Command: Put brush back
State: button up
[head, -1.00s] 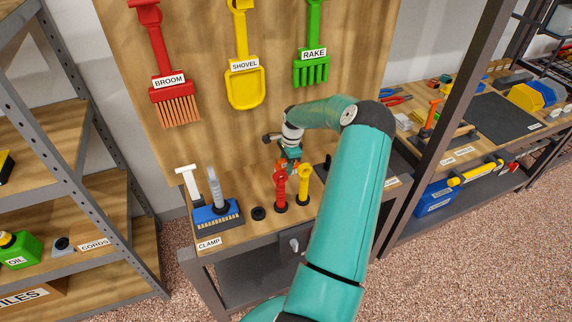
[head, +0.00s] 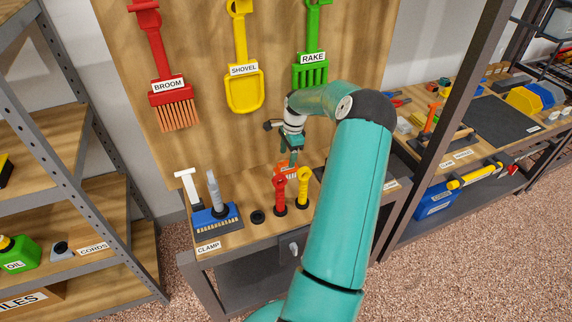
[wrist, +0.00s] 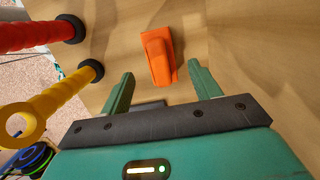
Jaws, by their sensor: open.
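An orange piece (head: 287,171) is at the back of the workbench, below my gripper (head: 292,155). In the wrist view, the orange piece (wrist: 160,55) is in line with the gap between the fingers of my gripper (wrist: 160,72). The fingers are apart, with nothing held between them. A blue brush-like tool (head: 216,216) with a grey handle stands at the bench's left end. I cannot tell for certain which of these is the brush.
Red (head: 279,193) and yellow (head: 303,188) upright handles stand in front of my gripper, close to it. A black ring (head: 257,217) lies left of them. Red broom (head: 172,100), yellow shovel (head: 243,90) and green rake (head: 311,70) hang on the board behind.

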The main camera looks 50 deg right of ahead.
jog(key=r, duration=0.5)
jog(key=shift+s+d+r, duration=0.15)
jog(key=shift+s+d, duration=0.05)
jog(key=shift+d, duration=0.15)
jog(key=shift+w+a, duration=0.1)
jog(key=w+a+r+n+h, duration=0.2)
jog(key=a+r+n, duration=0.55)
jog(key=a, duration=0.65)
jog(key=w+a+r+n+h, duration=0.2)
jog(key=a+r+n, duration=0.3)
jog(key=a+r, duration=0.7)
jog(key=s+a+r+n+t+y, duration=0.1)
jog(key=s+a+n+t, duration=0.1)
jog(key=s+a+n, duration=0.4)
jog(key=s+a+r+n+t+y, duration=0.1)
jog(key=s+a+n, duration=0.4)
jog(key=s+a, duration=0.6)
jog(key=a+r+t, duration=0.1)
jog(key=a, duration=0.5)
jog(key=shift+s+a+n+t, duration=0.3)
jog(key=shift+s+a+n, duration=0.05)
